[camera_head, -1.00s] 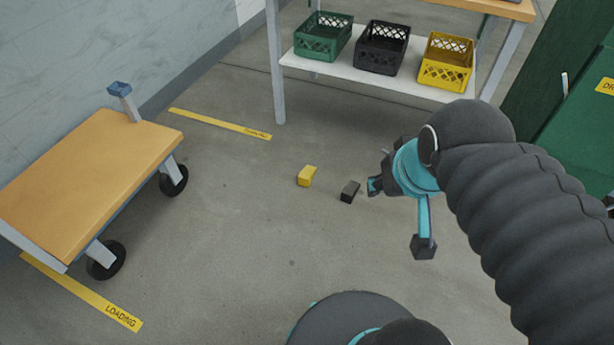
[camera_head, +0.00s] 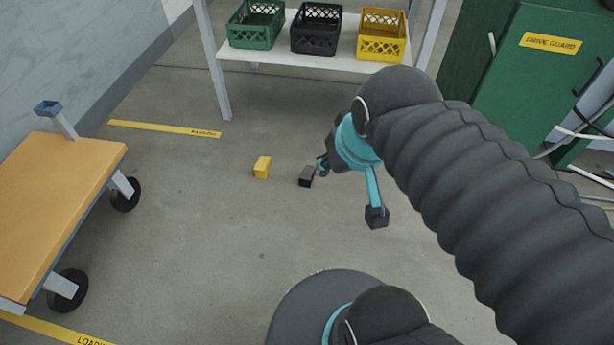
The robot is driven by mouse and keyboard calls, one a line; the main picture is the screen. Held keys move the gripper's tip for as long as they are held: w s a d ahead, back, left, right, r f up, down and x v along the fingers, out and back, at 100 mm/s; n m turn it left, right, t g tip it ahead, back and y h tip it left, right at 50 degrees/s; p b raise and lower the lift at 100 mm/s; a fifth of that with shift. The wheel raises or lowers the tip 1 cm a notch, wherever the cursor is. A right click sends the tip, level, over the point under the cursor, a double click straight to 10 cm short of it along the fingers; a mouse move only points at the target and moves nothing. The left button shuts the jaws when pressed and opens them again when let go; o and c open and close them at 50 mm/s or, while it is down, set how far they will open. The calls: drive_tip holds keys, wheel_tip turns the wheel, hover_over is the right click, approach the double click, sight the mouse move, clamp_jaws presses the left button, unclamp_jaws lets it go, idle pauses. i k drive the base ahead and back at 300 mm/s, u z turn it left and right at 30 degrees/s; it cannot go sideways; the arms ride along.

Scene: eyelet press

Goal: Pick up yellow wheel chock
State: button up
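The yellow wheel chock (camera_head: 262,167) is a small yellow block on the concrete floor near the middle of the view. The other finger points down toward the front. Nothing shows between the fingers, and the yellow chock is apart from them. My arm hides part of the gripper.
A wooden-topped cart (camera_head: 58,200) with black wheels stands at left. A bench's white lower shelf (camera_head: 275,55) holds green (camera_head: 256,24), black (camera_head: 316,28) and yellow (camera_head: 382,34) crates at the back. A green cabinet (camera_head: 530,75) stands at right. Floor around the blocks is clear.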

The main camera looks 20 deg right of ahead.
sight(261, 169)
drive_tip(key=z, duration=1.45)
drive_tip(key=i, duration=1.1)
drive_tip(key=u, duration=3.4)
